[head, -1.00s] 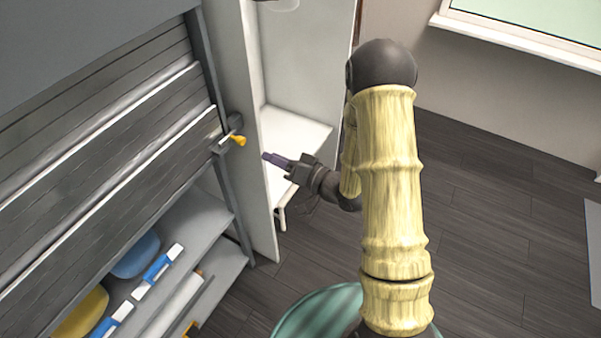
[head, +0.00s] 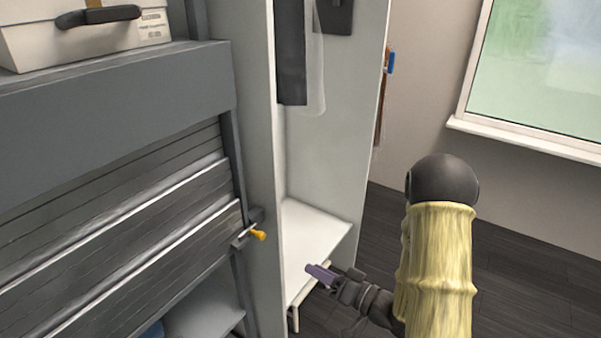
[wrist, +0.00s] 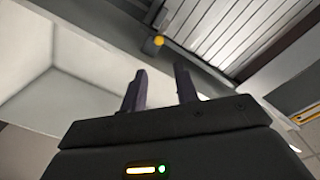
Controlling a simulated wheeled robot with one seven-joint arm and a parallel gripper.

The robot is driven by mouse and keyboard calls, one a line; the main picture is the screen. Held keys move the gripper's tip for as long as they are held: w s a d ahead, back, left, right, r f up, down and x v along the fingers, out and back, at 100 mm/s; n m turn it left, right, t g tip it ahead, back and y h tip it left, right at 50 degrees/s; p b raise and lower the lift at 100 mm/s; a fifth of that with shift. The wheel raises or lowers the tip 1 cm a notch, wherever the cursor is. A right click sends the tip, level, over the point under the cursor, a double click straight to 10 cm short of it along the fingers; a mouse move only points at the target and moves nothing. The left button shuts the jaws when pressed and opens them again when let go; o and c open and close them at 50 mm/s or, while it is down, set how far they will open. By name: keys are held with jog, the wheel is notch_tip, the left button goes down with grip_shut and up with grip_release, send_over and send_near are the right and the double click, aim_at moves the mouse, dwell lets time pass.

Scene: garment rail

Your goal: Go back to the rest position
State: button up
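My gripper (head: 321,275) is in front of the open white wardrobe, near its low white shelf (head: 308,240) in the head view. In the wrist view, the two purple fingers of my gripper (wrist: 160,88) stand apart with nothing between them. My arm, in a pale yellow cover, is at the lower right of the head view.
A grey slatted shutter (head: 130,210) with a yellow knob (head: 258,235) is on the left. Dark garments (head: 291,60) hang in the wardrobe. A white box (head: 90,35) sits on top at upper left. A window (head: 540,70) and dark floor are on the right.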

jog(key=w+d+r+g+h+p, duration=0.1)
jog(key=d+r+g+h+p, duration=0.2)
jog(key=d+h, duration=0.7)
jog(key=s+a+r+g+h+p, duration=0.1)
jog(key=s+r+g+h, duration=0.1)
jog(key=s, duration=0.4)
jog(key=s+a+r+m+g+h+p, duration=0.1)
jog(key=s+r+g+p, duration=0.1)
jog(key=s, duration=0.4)
jog(key=shift+s+a+r+g+h+p, duration=0.35)
jog(key=shift+r+g, duration=0.25)
jog(key=shift+g, duration=0.4)
